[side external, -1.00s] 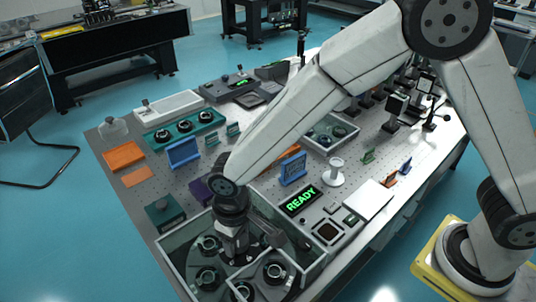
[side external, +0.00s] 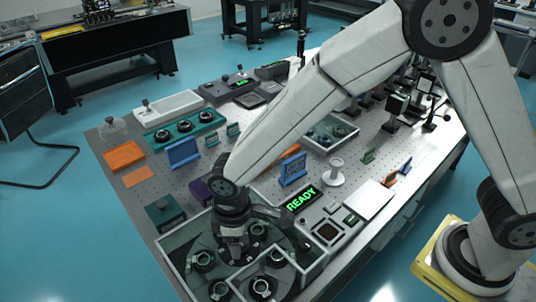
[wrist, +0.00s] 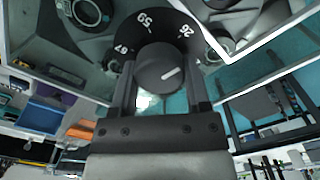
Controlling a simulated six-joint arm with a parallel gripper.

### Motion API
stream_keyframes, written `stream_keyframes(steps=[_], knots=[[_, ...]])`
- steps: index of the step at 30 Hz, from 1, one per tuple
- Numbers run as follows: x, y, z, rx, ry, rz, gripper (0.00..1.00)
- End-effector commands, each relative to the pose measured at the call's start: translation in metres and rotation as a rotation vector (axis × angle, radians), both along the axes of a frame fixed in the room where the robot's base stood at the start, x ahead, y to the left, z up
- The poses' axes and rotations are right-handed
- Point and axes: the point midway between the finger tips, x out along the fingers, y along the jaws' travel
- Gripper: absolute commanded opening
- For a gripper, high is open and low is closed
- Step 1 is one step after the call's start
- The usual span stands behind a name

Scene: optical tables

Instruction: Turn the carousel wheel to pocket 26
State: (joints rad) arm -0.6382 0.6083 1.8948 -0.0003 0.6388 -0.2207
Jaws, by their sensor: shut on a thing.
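The carousel wheel (side external: 238,281) is a dark disc inside a clear-walled box at the near end of the table. Its pockets hold several round black mounts, such as one at the front (side external: 262,288). My gripper (side external: 236,246) points down at the wheel's middle. In the wrist view my gripper (wrist: 160,72) has a finger on each side of a dark round knob (wrist: 160,62) with a white line, and is shut on it. White numbers 67, 59 and 26 show on the dial (wrist: 150,25) around the knob. Part of the wheel is hidden by my wrist.
The box's clear walls (side external: 180,273) stand close around my gripper. A green READY display (side external: 302,199) lies beside the box. A blue stand (side external: 293,169), a white spool (side external: 335,172) and a dark green block (side external: 165,212) stand farther back.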

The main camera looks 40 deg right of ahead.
Motion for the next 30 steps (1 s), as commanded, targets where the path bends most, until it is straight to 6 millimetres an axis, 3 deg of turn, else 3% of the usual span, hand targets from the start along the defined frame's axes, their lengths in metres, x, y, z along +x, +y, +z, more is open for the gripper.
stream_keyframes(steps=[12,28,29,30], knots=[[-0.0001,0.0007,0.0005,0.002,-0.001,0.123,0.0],[-0.0001,0.0007,0.0005,0.0,-0.001,0.144,0.0],[-0.0001,0.0007,0.0005,0.0,-0.001,0.144,0.7],[-0.0001,0.0007,0.0005,0.0,-0.001,0.143,0.83]])
